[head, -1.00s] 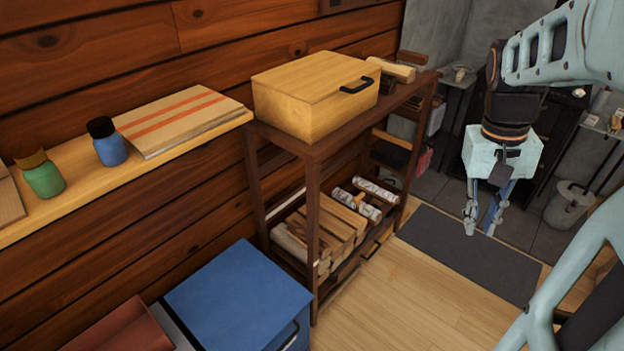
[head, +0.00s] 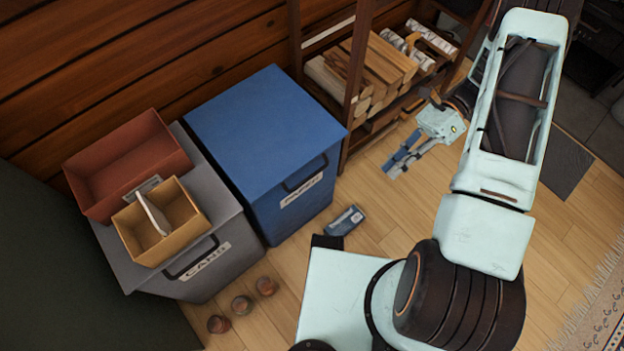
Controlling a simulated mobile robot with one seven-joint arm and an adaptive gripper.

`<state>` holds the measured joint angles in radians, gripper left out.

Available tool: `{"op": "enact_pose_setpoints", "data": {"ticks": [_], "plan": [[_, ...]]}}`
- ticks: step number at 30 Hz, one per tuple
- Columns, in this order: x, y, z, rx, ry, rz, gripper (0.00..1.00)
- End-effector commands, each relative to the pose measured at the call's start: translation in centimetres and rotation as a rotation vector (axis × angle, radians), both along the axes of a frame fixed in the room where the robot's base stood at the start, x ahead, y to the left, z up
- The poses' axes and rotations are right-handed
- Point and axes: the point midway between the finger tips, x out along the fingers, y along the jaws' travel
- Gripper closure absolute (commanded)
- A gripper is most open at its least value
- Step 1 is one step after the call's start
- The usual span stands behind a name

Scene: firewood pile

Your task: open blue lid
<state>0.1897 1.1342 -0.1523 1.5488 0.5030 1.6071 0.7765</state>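The blue lid (head: 262,128) is the flat top of a blue bin (head: 290,210) whose front label seems to read "PAPER". It lies level and closed on the bin. A dark bar handle (head: 306,174) sits on the front, near the lid's right edge. My gripper (head: 391,172) is to the right of the bin, apart from the lid and handle. Its fingers point down and to the left, with a small gap between them. It is empty and touches nothing that I can see.
A grey bin (head: 215,262) stands left of the blue one, carrying a red tray (head: 125,160) and a yellow box (head: 165,220). A firewood rack (head: 352,85) stands behind. Cans (head: 242,305) and a small dark box (head: 345,220) lie on the floor. Open floor (head: 390,215) lies right of the bin.

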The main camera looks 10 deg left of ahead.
Motion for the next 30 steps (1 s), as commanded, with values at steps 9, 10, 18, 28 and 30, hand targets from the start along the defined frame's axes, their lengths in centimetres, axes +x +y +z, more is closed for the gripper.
{"op": "enact_pose_setpoints", "data": {"ticks": [9, 10, 18, 28, 30], "plan": [[-0.8, 6.5, -11.5, 0.239, 0.453, -0.369, 0.85], [-0.7, 6.9, -12.2, 0.266, 0.494, -0.398, 0.85], [0.4, 9.2, -15.9, 0.455, 0.762, -0.58, 0.85], [0.5, 11.2, -15.5, 0.505, 0.826, -0.615, 0.85], [0.3, 12.3, -14.9, 0.504, 0.826, -0.614, 0.85]]}}
